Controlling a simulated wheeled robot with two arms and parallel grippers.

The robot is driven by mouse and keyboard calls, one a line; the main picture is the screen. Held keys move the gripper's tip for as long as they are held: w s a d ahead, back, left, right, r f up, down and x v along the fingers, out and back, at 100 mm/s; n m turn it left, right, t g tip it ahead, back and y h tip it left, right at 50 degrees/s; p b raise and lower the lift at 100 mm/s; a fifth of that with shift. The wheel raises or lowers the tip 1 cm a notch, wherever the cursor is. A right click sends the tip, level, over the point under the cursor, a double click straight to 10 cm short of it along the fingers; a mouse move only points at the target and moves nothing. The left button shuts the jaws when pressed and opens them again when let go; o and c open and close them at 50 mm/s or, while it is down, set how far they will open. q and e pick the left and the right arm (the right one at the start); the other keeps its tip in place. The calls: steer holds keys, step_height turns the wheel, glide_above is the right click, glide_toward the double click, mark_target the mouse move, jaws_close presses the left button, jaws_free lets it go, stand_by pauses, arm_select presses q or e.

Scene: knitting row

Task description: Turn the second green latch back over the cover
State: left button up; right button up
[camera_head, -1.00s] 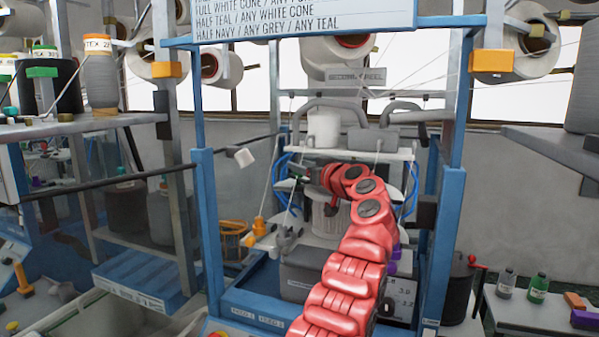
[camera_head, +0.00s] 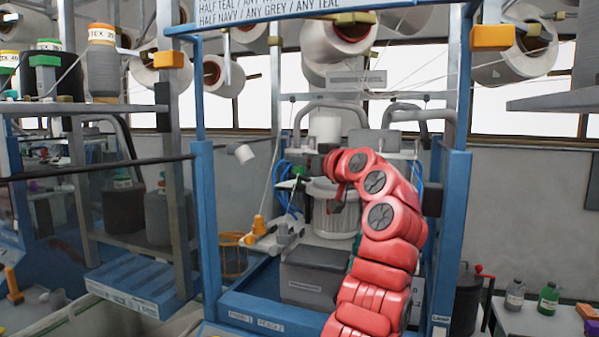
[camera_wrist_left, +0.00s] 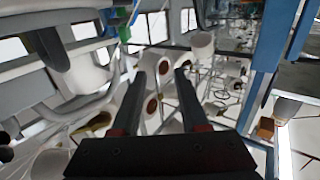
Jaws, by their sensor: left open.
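A small green part (camera_head: 299,171), which looks like a green latch, shows on the machine's middle, at the left of my red left arm. A small green piece also shows at the upper left in the left wrist view (camera_wrist_left: 123,33); I cannot tell if it is the same one. My left gripper (camera_wrist_left: 160,76) is open with nothing between its two dark fingers. In the head view it is small and partly hidden by my red wrist links, to the right of the green part and apart from it. The cover is not clearly told apart. My right gripper is out of view.
Blue frame posts (camera_head: 455,220) stand on both sides of the machine. A ribbed white cylinder (camera_head: 330,222) sits behind my arm. An orange part (camera_head: 259,226) is at the left on a light plate. Thread lines cross above.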

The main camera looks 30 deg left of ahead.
mark_target(299, 176)
arm_select(q)
steer(key=s+d+b, duration=0.2)
steer(key=s+d, duration=0.2)
steer(key=s, duration=0.2)
steer(key=shift+s+r, duration=0.3)
steer(key=shift+r, duration=0.1)
steer(key=shift+c, duration=0.9)
steer(key=shift+w+f+n+p, duration=0.1)
steer(key=shift+n+p, duration=0.2)
steer(key=shift+n, duration=0.1)
steer(key=shift+c, duration=1.1)
steer(key=f+n+p, duration=0.1)
steer(key=n, duration=0.1)
steer(key=f+n+t+p, duration=0.1)
steer(key=n, duration=0.1)
steer(key=w+f+n+t+h+p, duration=0.1)
steer(key=n+p, duration=0.1)
steer(key=n, duration=0.1)
steer(key=shift+f, duration=0.15)
jaws_close()
steer(key=w+a+f+n+p, duration=0.1)
steer(key=w+a+n+p, duration=0.2)
steer(key=w+p, duration=0.1)
steer(key=w+a+f+n+t+h+p, duration=0.1)
steer(key=w+a+f+n+p, duration=0.1)
steer(key=w+a+n+p, duration=0.1)
steer(key=shift+w+a+f+n+t+p, duration=0.15)
steer(key=shift+w+f+n+t+p, duration=0.15)
steer(key=shift+w+n+p, duration=0.45)
